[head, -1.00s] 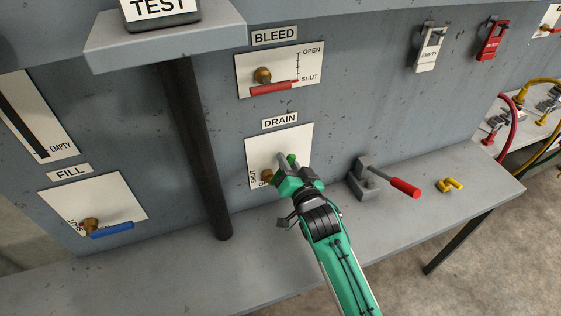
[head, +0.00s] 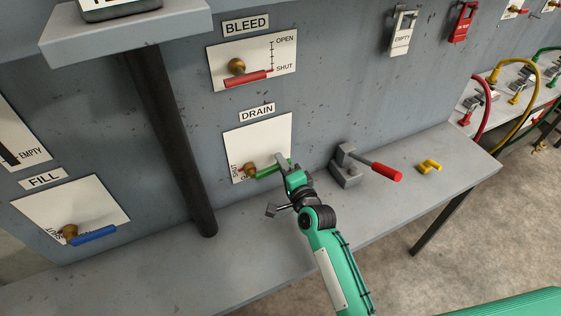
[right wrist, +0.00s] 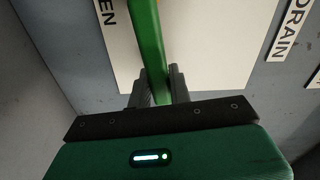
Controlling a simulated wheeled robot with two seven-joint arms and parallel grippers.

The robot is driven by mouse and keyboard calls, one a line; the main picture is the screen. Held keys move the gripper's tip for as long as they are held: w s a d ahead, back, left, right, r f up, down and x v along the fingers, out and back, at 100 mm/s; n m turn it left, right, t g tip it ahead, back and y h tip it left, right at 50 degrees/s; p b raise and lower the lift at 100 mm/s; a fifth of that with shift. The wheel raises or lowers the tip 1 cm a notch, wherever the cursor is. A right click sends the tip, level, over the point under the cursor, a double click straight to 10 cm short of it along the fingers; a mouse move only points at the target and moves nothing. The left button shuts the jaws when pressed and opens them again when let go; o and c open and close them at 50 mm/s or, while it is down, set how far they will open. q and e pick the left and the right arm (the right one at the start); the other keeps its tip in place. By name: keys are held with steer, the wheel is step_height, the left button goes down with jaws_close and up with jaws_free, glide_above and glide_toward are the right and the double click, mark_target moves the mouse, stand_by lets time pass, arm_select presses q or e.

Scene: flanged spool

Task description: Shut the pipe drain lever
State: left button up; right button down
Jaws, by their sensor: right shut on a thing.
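The drain lever has a green handle (head: 267,171) on a brass hub (head: 249,170), in front of a white plate (head: 262,138) under the DRAIN label. The handle points to the right, nearly level, in the head view. My right gripper (head: 283,163) is shut on the handle's outer part. In the right wrist view the green handle (right wrist: 147,38) runs between the two grey fingers (right wrist: 163,85). The SHUT mark is left of the hub; the OPEN mark is mostly hidden. My left gripper is not in view.
The red bleed lever (head: 247,79) is above, and the blue fill lever (head: 94,235) is at lower left. A dark post (head: 172,140) stands left of the drain plate. A red-handled clamp (head: 348,165) and a yellow piece (head: 429,167) are on the shelf (head: 300,235) to the right.

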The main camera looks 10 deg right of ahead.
steer(key=shift+f+m, duration=0.7)
steer(key=c, duration=1.3)
jaws_free()
steer(key=shift+b+v, duration=1.85)
steer(key=shift+v, duration=5.1)
